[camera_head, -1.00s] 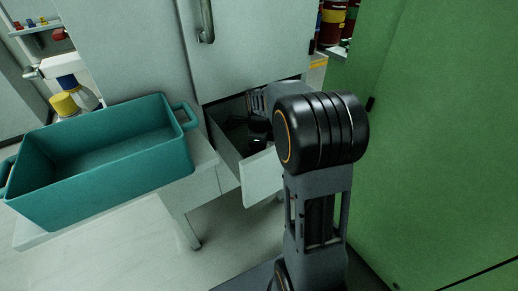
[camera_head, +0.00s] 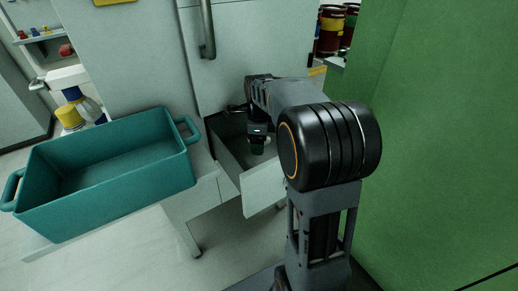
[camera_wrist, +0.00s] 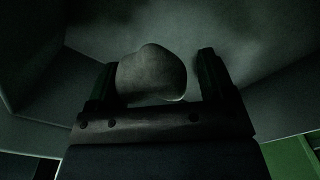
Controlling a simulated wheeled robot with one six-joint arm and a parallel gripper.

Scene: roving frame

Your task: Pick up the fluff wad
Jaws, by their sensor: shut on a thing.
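The fluff wad (camera_wrist: 152,72) is a pale grey, rounded lump between the fingers of my gripper in the wrist view. My gripper (camera_wrist: 155,80) is shut on it; the left finger touches the wad, while a narrow dark gap shows by the right finger. In the head view my gripper (camera_head: 258,146) is inside or just above the open drawer (camera_head: 262,188). The wad cannot be made out in the head view, where the gripper and arm cover that spot.
A teal tub (camera_head: 165,170) with handles stands on a pale bench left of the drawer. A pale cabinet (camera_head: 240,60) rises behind the drawer. A green wall (camera_head: 440,150) is close on the right. A bottle with a yellow cap (camera_head: 69,116) stands behind the tub.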

